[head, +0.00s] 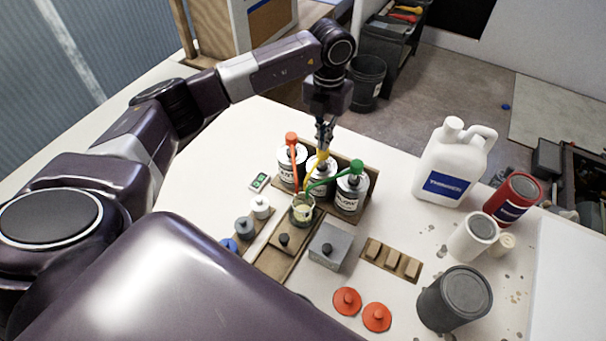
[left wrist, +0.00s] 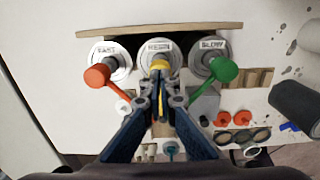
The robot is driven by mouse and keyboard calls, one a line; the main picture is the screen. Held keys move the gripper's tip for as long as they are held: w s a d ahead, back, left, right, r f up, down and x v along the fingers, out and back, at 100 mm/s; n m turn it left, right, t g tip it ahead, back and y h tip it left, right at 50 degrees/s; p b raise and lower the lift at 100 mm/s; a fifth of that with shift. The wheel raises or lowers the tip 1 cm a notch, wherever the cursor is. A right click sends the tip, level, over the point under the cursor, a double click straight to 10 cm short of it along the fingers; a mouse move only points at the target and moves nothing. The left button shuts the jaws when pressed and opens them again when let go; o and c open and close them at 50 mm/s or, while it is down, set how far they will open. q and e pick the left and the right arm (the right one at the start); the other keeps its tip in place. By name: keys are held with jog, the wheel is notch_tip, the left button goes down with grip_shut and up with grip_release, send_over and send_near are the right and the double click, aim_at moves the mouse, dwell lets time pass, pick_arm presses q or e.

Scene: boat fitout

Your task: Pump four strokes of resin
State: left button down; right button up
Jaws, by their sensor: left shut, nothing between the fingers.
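Three white cans stand in a row in a wooden rack. In the left wrist view the left can (left wrist: 103,58) reads FAST, the middle resin can (left wrist: 158,50) reads RESIN, and the right can (left wrist: 209,55) reads SLOW. The resin can's yellow pump (head: 313,168) stands between a red pump (head: 291,139) and a green pump (head: 355,166). My left gripper (head: 323,148) is shut and empty, pointing down right over the yellow pump head; whether it touches is unclear. A clear cup (head: 303,208) with pale contents stands below the spouts. My right gripper is out of view.
A digital readout (head: 259,182) lies left of the rack. A grey box (head: 330,246), wooden blocks (head: 393,258) and red lids (head: 347,301) lie in front. A white jug (head: 452,165) and a dark grey tin (head: 453,299) stand to the right.

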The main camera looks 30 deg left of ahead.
pick_arm(q)
jog(key=shift+s+f+b, duration=0.1)
jog(key=shift+f+b, duration=1)
jog(key=shift+f, duration=0.55)
jog(key=shift+r, duration=0.1)
jog(key=shift+r+p, duration=1.45)
jog(key=shift+r, duration=0.75)
jog(key=shift+r, duration=0.1)
jog(key=shift+r+p, duration=0.9)
jog(key=shift+r, duration=0.6)
jog(key=shift+f, duration=0.15)
